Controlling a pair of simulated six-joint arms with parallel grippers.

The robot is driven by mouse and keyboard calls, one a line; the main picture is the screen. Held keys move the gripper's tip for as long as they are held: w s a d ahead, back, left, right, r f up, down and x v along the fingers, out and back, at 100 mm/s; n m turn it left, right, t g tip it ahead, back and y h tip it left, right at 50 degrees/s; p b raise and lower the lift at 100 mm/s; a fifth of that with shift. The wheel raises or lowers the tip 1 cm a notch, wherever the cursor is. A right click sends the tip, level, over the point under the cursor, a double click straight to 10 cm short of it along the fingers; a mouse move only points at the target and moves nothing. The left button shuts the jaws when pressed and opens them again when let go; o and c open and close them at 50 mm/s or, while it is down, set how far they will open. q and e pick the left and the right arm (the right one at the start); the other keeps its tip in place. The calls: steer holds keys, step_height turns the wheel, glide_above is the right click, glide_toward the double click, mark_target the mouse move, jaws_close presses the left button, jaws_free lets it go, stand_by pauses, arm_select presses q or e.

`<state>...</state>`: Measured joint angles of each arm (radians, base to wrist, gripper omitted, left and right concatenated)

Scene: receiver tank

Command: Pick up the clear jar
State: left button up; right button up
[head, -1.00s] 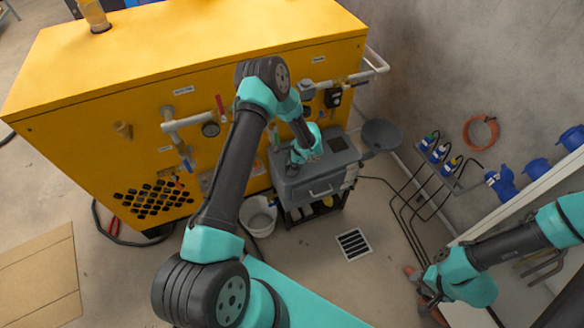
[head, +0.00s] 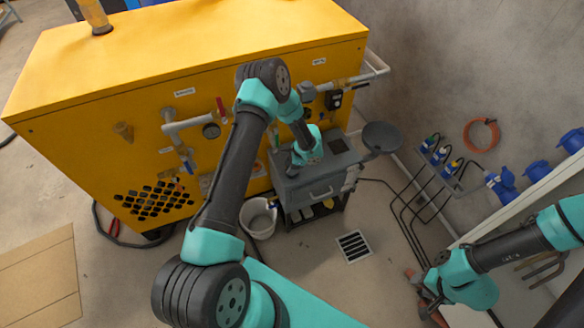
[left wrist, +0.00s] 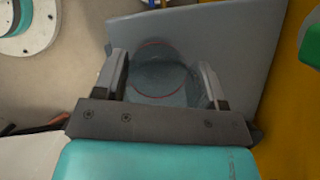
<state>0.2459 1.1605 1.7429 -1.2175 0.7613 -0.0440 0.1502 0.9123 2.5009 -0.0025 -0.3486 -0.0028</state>
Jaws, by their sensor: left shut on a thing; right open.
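The clear jar (left wrist: 158,78), see-through with thin red rings, stands between the two fingers of my left gripper (left wrist: 162,85) in the left wrist view. The fingers are shut on its sides, and a grey surface lies behind it. In the head view my left gripper (head: 308,157) is over the grey top of the small cart; the jar cannot be made out there behind the gripper. My right gripper (head: 430,302) is open at the lower right, low over the floor and far from the jar.
The grey cart (head: 318,188) stands against the large yellow cabinet (head: 90,85), with its pipes and red-handled valve (head: 221,108). A white bucket (head: 260,217) is beside the cart. A dark round pan (head: 382,137) is at its right. A floor grate (head: 353,246) lies in front.

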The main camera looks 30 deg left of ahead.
arm_select(q)
steer(key=shift+r, duration=0.15)
steer(key=s+d+r, duration=0.2)
steer(key=s+d, duration=0.2)
steer(key=s, duration=0.2)
steer(key=s+d+r, duration=0.2)
steer(key=s+d, duration=0.2)
steer(key=s, duration=0.3)
steer(key=shift+s+d+r, duration=0.25)
steer(key=shift+s+r, duration=0.05)
steer(key=shift+r, duration=0.05)
